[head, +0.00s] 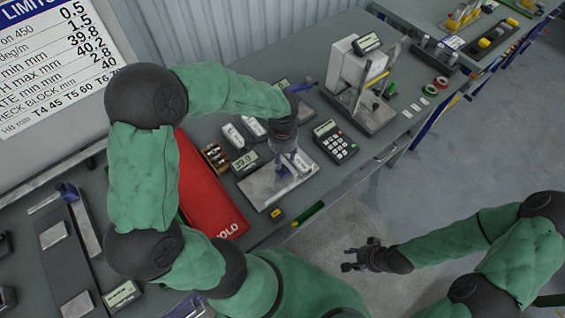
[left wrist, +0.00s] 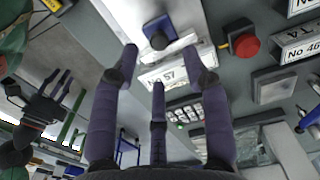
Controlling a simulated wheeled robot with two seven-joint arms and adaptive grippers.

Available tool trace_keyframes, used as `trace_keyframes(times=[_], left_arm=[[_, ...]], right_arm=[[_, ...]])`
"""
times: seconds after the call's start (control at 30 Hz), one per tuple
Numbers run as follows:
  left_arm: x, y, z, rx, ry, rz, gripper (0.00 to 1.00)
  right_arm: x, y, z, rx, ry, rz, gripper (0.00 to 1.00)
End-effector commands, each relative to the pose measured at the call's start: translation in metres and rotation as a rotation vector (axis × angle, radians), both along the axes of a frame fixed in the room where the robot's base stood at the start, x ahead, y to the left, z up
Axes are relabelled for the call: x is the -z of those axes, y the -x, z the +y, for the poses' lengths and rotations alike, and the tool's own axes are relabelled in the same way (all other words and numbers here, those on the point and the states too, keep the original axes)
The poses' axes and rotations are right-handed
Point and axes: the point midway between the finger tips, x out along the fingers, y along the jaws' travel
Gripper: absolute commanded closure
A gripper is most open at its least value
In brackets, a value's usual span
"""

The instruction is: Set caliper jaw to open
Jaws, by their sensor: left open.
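A pale metal base plate (head: 262,190) lies near the table's front edge, with a display reading about 39.9 (head: 245,161) at its back left corner. A small blue part (head: 281,173) on it is partly hidden under my left gripper (head: 291,162). In the left wrist view a blue knob (left wrist: 158,36) sits on a pale metal piece, just beyond the spread purple fingers of my left gripper (left wrist: 160,68). The fingers are open, empty and apart from the knob. I cannot clearly make out the caliper's jaws. My right gripper (head: 362,256) is open and empty, off the table's front.
A red case (head: 205,190) lies left of the plate. A calculator-like keypad (head: 334,142) and a grey test stand (head: 358,98) are to the right. A yellow tape measure (head: 277,214) and a green bar (head: 307,214) lie by the front edge. White labelled boxes stand behind.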

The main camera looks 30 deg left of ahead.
Motion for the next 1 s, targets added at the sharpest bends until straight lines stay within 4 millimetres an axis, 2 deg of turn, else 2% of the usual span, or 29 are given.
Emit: trace_keyframes(times=[0.1,0.3,0.7,0.73,0.8,0.9,1.0], left_arm=[[0.022,0.001,0.000,0.001,0.000,0.002,0.54],[0.044,0.000,0.000,0.000,0.000,0.001,0.54],[0.050,0.000,0.000,0.000,-0.001,-0.001,0.54],[0.050,0.000,0.000,0.000,-0.001,-0.001,0.56],[0.050,0.000,0.000,0.000,0.000,-0.001,0.76],[0.050,0.000,0.000,0.000,0.000,-0.001,1.00],[0.050,0.000,0.000,0.000,0.000,-0.001,1.00]], right_arm=[[0.004,0.000,0.000,0.000,0.000,0.000,0.60],[0.007,0.000,0.000,0.000,0.000,0.000,0.60],[0.008,0.000,0.000,0.000,0.000,0.000,0.60],[0.008,0.000,0.000,0.000,0.000,0.000,0.60],[0.008,0.000,0.000,0.000,0.000,0.000,0.60],[0.008,0.000,0.000,0.000,0.000,0.000,0.60],[0.008,0.000,0.000,0.000,0.000,0.000,0.60]])
